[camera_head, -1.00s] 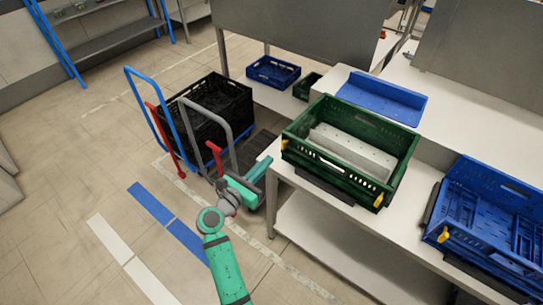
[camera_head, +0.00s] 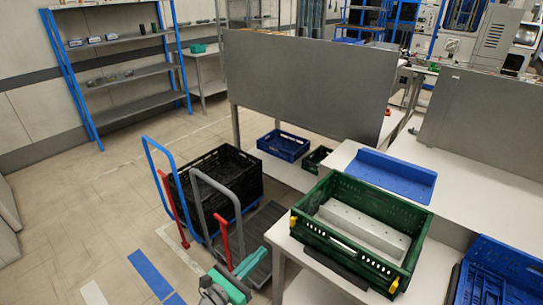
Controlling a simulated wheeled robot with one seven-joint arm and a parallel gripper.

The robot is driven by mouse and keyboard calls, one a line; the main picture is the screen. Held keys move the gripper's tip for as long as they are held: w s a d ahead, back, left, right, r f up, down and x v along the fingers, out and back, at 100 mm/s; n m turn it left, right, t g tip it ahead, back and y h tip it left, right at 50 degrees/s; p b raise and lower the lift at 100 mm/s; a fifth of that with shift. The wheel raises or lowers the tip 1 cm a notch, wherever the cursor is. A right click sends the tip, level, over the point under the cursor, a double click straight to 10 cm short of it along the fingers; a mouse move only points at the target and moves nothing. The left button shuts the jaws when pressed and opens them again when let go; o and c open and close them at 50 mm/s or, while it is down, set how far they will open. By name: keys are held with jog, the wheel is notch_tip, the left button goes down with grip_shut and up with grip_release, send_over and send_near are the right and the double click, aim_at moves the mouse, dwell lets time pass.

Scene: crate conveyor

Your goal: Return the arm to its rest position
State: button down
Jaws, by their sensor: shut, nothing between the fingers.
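My gripper (camera_head: 248,266) is at the bottom edge of the view, on the end of my teal and grey arm. It is shut and empty. It is apart from the green crate (camera_head: 318,239), in front of the hand carts and left of the table. Most of my arm is cut off by the lower edge of the picture.
The green crate holds a grey block (camera_head: 365,230) on a white table. A blue crate (camera_head: 500,270) is at right and a blue tray (camera_head: 392,178) behind. A cart with a black crate (camera_head: 215,180) stands left of my gripper. Open floor (camera_head: 90,220) lies farther left.

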jog(key=s+d+f+m+g+y, duration=0.1)
jog(key=s+d+f+m+y, duration=0.2)
jog(key=s+f+m+y, duration=1.05)
jog(key=s+d+r+m+h, duration=0.1)
jog(key=s+r+m, duration=0.2)
jog(key=s+m, duration=0.2)
jog(key=s+d+r+m+t+h, duration=0.1)
jog(key=s+r+m, duration=0.2)
jog(key=s, duration=0.9)
jog(key=s+d+r+m+h, duration=0.1)
jog(key=s+d+r+m, duration=0.1)
jog(key=s+m, duration=0.5)
jog(key=shift+s+r+t, duration=0.4)
jog(key=shift+s+r, duration=0.05)
jog(key=shift+s, duration=0.45)
